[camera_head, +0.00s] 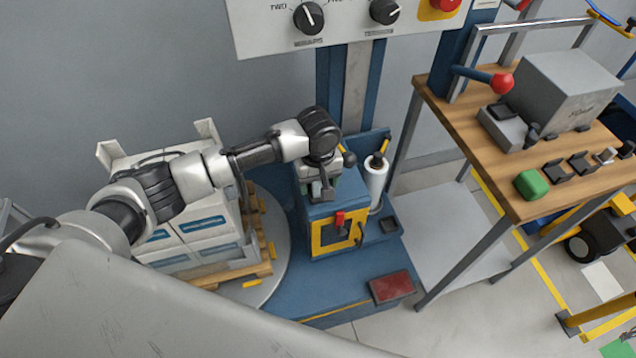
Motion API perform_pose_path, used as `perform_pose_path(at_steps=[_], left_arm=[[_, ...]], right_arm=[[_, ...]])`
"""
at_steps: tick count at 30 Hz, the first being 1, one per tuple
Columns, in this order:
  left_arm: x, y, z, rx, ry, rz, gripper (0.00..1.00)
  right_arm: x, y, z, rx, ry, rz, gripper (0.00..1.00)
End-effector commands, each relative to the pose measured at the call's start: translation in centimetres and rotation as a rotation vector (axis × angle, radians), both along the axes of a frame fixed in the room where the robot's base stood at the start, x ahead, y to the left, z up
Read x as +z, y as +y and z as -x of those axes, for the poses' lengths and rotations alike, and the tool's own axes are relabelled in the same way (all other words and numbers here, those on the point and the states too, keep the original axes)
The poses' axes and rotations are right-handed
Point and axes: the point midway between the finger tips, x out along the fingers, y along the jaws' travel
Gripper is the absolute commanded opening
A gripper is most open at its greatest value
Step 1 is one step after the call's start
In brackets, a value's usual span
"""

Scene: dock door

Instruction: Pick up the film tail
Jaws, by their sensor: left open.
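My left gripper (321,188) points down over the top of a blue box (332,203) on the wrapping machine. Its jaws are open, and I see nothing held between them. A white film roll (376,184) stands upright just right of the gripper, apart from it. I cannot make out a loose film tail; it may be hidden by the gripper or too small to tell. My right gripper is not in view.
White cartons (207,220) stand on a wooden pallet (245,272) on the round turntable (273,288). A control panel (345,22) is above. A wooden workbench (540,195) with a grey machine (565,88) and a green block (531,184) is at right. A red pedal (391,287) lies low in front.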

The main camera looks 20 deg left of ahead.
Motion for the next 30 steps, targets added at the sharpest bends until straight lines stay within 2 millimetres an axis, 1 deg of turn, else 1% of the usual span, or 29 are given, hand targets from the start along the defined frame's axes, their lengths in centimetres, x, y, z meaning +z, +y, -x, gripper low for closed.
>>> perform_pose_path(at_steps=[4,5,12,15,23,26,30], left_arm=[[0.0,0.0,0.0,0.0,0.0,0.0,0.64],[0.0,0.0,0.0,0.0,0.0,0.0,0.61],[0.0,0.0,0.0,0.0,0.0,0.001,0.24],[0.0,0.0,0.0,0.0,0.0,0.001,0.11],[0.2,0.0,0.0,0.0,-0.001,0.001,0.11],[0.7,-0.1,0.0,0.0,-0.002,0.002,0.11],[2.3,-0.1,0.0,-0.001,-0.002,0.002,0.11]], right_arm=[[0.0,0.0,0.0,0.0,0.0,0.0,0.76],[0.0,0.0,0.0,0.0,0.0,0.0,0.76],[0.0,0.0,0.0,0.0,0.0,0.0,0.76],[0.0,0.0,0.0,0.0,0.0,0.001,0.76],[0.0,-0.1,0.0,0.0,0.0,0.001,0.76],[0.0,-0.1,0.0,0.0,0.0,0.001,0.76],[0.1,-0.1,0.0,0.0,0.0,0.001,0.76]])
